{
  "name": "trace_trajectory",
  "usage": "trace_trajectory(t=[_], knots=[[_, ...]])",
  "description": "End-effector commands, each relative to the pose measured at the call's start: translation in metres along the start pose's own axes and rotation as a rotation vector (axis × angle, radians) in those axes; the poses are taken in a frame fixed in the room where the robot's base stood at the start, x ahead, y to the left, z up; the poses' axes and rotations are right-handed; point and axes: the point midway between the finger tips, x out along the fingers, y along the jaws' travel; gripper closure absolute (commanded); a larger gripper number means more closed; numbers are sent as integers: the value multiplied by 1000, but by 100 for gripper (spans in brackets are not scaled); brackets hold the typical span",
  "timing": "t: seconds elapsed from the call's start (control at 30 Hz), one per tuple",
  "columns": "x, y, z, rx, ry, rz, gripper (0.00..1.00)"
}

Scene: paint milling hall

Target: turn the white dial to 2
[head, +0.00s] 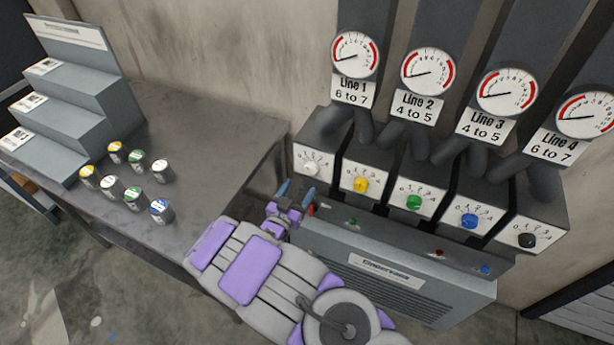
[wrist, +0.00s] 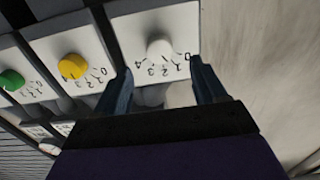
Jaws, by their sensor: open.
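The white dial (head: 311,168) is the leftmost of a row of coloured dials, on a white plate with a printed number scale. In the wrist view the white dial (wrist: 160,48) is at the top middle, with 0 at its right and 4 at its lower left. Its pointer setting is too small to tell. My gripper (head: 297,191) is open and empty, just below and left of the white dial in the head view. In the wrist view its two blue fingers (wrist: 161,75) stand apart either side of the dial's line, with the dial beyond the tips.
Yellow (head: 361,185), green (head: 414,202), blue (head: 469,221) and black (head: 527,240) dials continue rightward. Gauges with line labels hang above. A grey cabinet (head: 440,285) with small coloured buttons lies below. A metal table (head: 215,150) with several small cans stands left.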

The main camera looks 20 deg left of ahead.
Motion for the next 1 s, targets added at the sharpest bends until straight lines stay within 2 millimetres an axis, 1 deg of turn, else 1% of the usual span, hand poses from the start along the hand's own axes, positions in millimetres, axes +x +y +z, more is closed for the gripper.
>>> trace_trajectory(t=[0.03, 0.2, 0.3, 0.43, 0.63, 0.9, 1.0], knots=[[9, 2, 1, 1, 1, 4, 29], [36, 2, 1, 0, 2, 3, 29], [49, 2, 0, 2, 4, 3, 29], [63, 1, 0, 1, 4, 1, 29], [72, 1, -1, -2, 3, 0, 29], [72, 0, -1, -2, 2, 0, 29], [72, 0, -1, -2, 2, 0, 39]])
